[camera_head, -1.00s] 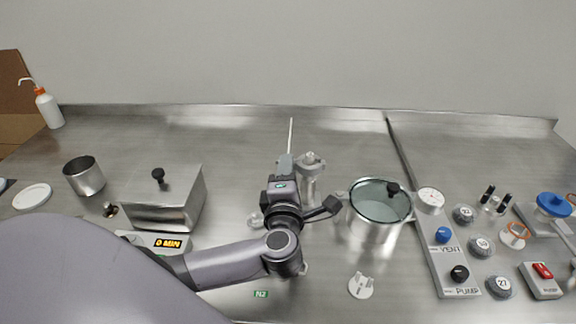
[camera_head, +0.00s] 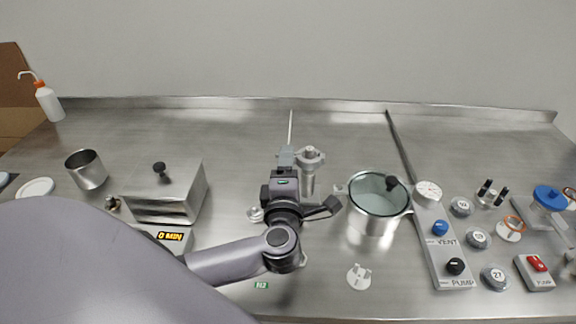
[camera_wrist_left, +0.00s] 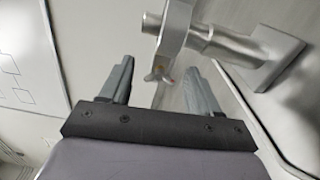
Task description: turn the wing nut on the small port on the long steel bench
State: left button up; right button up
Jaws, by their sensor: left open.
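The small port (camera_head: 308,178) is a grey metal pipe piece standing on the long steel bench (camera_head: 345,138), with a clamp at its top. In the left wrist view the clamp ring (camera_wrist_left: 178,27) is near, and a small wing nut (camera_wrist_left: 158,75) hangs at its lower end. My left gripper (camera_head: 286,157) is just left of the port in the head view. In the left wrist view its two grey fingers are open, with the wing nut showing between their tips. I cannot tell whether either finger touches it. My right gripper is out of view.
A glass-lidded steel pot (camera_head: 378,221) stands close right of my left gripper. A control strip (camera_head: 447,262) with knobs is farther right. A steel box (camera_head: 166,192) and a cup (camera_head: 86,170) stand left. The back middle of the bench is clear.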

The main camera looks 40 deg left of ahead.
pick_arm(q)
jog(key=v, duration=0.6)
jog(key=shift+s+b, duration=0.25)
jog(key=shift+b, duration=0.1)
jog(key=shift+d, duration=0.2)
